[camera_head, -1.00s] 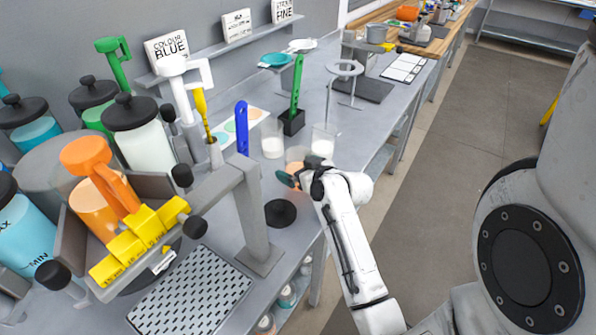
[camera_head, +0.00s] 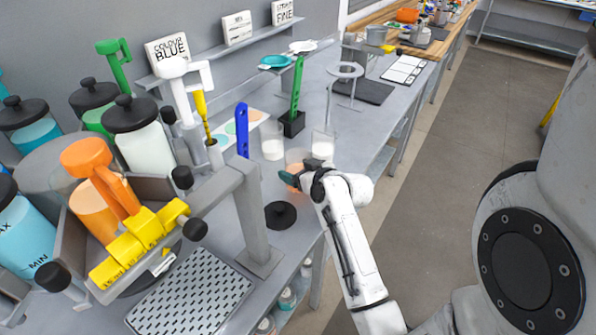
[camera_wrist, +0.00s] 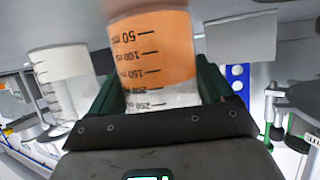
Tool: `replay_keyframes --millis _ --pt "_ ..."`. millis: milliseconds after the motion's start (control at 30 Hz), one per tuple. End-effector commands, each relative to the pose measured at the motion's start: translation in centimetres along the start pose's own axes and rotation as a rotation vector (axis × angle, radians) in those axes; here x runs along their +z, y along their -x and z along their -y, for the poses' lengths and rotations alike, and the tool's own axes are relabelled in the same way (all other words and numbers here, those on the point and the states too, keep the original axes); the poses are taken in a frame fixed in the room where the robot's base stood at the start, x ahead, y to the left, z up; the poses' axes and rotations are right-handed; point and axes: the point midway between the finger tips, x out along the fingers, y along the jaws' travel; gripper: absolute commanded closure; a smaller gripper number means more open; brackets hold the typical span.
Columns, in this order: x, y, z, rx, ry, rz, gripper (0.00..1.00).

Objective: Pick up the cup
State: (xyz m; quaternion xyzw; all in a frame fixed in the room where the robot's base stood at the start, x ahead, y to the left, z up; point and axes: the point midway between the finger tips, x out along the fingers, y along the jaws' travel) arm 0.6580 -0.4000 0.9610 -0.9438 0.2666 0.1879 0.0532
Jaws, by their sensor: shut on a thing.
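The cup (camera_wrist: 150,50) is clear with printed volume marks and orange contents, and it fills the middle of the wrist view. My gripper (camera_wrist: 160,85) is shut on it, one green finger on each side. In the head view the cup (camera_head: 295,160) is partly hidden by my gripper (camera_head: 290,178), at the bench's right edge. I cannot tell from the frames whether its base is clear of the bench.
Two clear cups with white contents stand close by, one to the left (camera_head: 272,140) and one behind (camera_head: 323,143). A black disc (camera_head: 280,214) lies in front. A grey frame (camera_head: 252,215) stands to the left, with a perforated tray (camera_head: 190,295) beside it.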

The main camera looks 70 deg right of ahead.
Motion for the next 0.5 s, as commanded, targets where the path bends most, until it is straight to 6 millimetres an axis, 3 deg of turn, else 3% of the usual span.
replay_keyframes --millis 500 --pt "-3.5 1.4 0.0 0.000 0.002 -0.005 0.58"
